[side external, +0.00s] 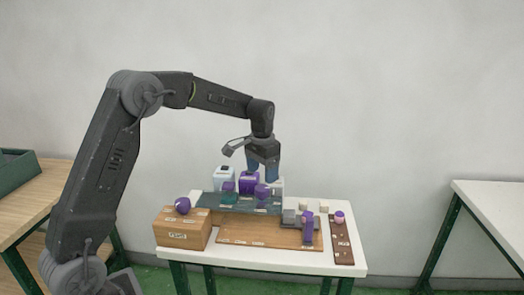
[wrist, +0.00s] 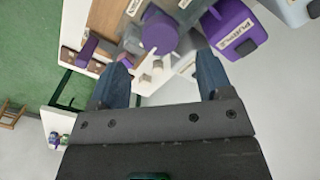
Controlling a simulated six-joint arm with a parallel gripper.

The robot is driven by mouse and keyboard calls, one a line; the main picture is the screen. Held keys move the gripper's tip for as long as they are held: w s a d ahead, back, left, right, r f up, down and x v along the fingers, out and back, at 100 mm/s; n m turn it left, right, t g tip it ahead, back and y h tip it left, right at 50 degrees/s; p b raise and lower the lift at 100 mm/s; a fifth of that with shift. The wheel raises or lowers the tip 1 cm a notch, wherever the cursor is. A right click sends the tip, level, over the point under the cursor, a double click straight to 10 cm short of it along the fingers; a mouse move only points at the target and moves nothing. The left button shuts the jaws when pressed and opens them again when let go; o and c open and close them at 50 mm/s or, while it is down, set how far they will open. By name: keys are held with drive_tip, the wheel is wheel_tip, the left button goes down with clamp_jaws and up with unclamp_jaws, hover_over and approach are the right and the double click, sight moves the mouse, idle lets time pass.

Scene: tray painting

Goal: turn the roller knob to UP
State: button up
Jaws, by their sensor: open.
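My gripper (side external: 263,172) hangs above the back half of the white table, its blue fingers pointing down. In the wrist view the fingers (wrist: 162,70) are spread apart with nothing held between them. A purple round-topped piece (side external: 262,191) stands just below the fingers; a purple round face (wrist: 158,33) shows beyond the fingertips in the wrist view. At the right, a dark brown strip (side external: 343,246) carries a small pink and purple knob-like piece (side external: 339,216). A purple upright piece (side external: 308,231) stands left of the strip. I cannot tell which piece is the roller knob, nor read its setting.
A purple container (side external: 249,182) and a white one (side external: 224,177) stand at the back; the purple one (wrist: 235,28) reads PURPLE. A wooden tray (side external: 255,235) lies in front. Above is clear.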

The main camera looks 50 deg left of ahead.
sight(262, 188)
wheel_tip(262, 188, up, 8)
drive_tip(key=shift+f, duration=0.15)
idle(0.4)
drive_tip(key=s+d+r+t, duration=0.1)
drive_tip(key=s+d+r, duration=0.2)
drive_tip(key=s+d, duration=0.3)
drive_tip(key=s+d+r+t, duration=0.2)
drive_tip(key=s+d+r, duration=0.1)
drive_tip(key=s, duration=0.5)
drive_tip(key=s+d+f+t, duration=0.1)
drive_tip(key=s+d+f, duration=0.1)
drive_tip(key=s, duration=0.5)
drive_tip(key=s+d+f+t, duration=0.1)
drive_tip(key=s+d+f, duration=0.1)
drive_tip(key=s, duration=0.5)
drive_tip(key=shift+d+f+t, duration=0.3)
drive_tip(key=shift+d+f, duration=0.05)
drive_tip(key=shift+f, duration=0.2)
